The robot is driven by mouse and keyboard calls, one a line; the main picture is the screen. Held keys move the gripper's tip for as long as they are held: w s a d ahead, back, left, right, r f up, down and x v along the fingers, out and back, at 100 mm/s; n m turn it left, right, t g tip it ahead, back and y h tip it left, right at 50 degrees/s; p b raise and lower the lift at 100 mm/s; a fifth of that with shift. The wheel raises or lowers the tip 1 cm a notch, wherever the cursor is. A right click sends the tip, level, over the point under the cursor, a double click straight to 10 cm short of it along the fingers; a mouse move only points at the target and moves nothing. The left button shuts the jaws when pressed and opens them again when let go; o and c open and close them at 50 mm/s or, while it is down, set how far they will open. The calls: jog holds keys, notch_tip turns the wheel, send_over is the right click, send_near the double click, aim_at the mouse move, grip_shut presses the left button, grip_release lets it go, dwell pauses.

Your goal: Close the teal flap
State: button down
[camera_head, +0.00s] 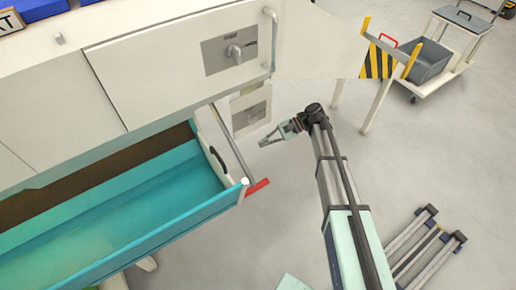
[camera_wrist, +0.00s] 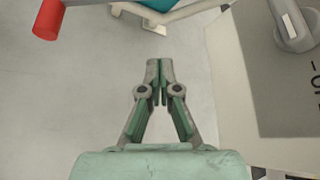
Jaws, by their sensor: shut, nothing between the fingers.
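The teal flap (camera_head: 150,235) hangs open from the white cabinet at the lower left of the head view, like a tilted trough with a brown inside. A dark handle (camera_head: 216,157) sits at its right end. A grey bar with a red end (camera_head: 257,187) stands beside that end. The red end also shows at the top left of the wrist view (camera_wrist: 47,20), and a small teal part (camera_wrist: 158,4) shows at its top edge. My gripper (camera_head: 263,144) is right of the flap, apart from it. In the wrist view its fingers (camera_wrist: 159,82) are shut and empty.
The white cabinet (camera_head: 50,120) has a grey latch plate (camera_head: 230,50) and a smaller one (camera_head: 250,115) near my gripper. A yellow-black striped stand (camera_head: 382,60) and a cart with a grey bin (camera_head: 432,62) are at the upper right.

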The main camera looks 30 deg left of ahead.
jog(key=s+a, duration=0.4)
jog(key=s, duration=0.4)
jog(key=shift+s+a+f, duration=0.15)
jog(key=shift+s+f, duration=0.05)
jog(key=shift+f, duration=0.2)
jog(key=shift+r, duration=0.1)
